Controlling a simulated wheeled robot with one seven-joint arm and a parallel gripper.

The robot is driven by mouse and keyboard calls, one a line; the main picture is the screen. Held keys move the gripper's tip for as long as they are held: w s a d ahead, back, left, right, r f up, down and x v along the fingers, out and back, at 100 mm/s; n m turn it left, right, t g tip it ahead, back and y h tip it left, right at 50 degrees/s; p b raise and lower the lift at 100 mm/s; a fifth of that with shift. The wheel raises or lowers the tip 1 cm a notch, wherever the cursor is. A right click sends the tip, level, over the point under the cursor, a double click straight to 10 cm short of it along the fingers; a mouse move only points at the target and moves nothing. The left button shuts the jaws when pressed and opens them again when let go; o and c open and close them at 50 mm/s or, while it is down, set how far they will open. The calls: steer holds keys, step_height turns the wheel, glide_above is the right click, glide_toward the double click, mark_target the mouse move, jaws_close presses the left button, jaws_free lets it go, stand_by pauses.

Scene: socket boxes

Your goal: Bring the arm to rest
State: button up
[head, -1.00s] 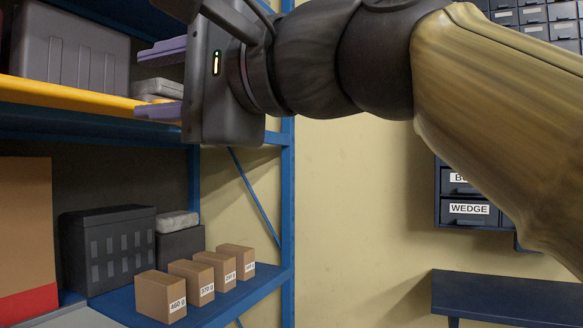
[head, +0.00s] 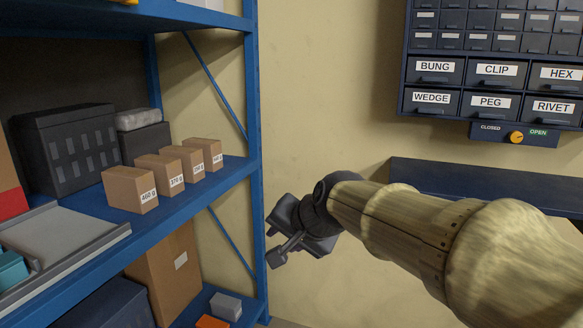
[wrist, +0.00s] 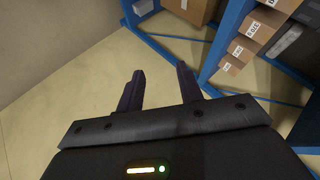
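My gripper (wrist: 160,88) shows in the wrist view with its two dark fingers spread apart and nothing between them. It is open over bare floor, beside the blue shelf. In the head view my arm reaches from the lower right, and its dark end is low, just right of the blue shelf upright. The fingers are hidden in the head view.
A blue shelf rack (head: 244,178) stands on the left. A row of small labelled cardboard boxes (head: 183,165) and a black case (head: 68,150) sit on it. A labelled drawer cabinet (head: 490,75) hangs at right above a dark blue bench (head: 480,185). The wall between is clear.

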steer(key=s+d+f+n+g+h, duration=0.1)
steer(key=s+d+f+g+h, duration=0.1)
steer(key=s+d+f, duration=0.5)
steer(key=s+d+f+n+g+h+p, duration=0.1)
steer(key=s+d+f+n, duration=0.2)
steer(key=f, duration=0.6)
steer(key=s+d+f+g+h, duration=0.2)
steer(key=s+d+f, duration=0.2)
steer(key=d+f, duration=0.4)
step_height(320, 180, up, 35)
steer(key=a+p, duration=0.1)
steer(key=p, duration=3.4)
steer(key=shift+a, duration=0.35)
steer(key=shift+f, duration=0.1)
steer(key=shift+w, duration=0.1)
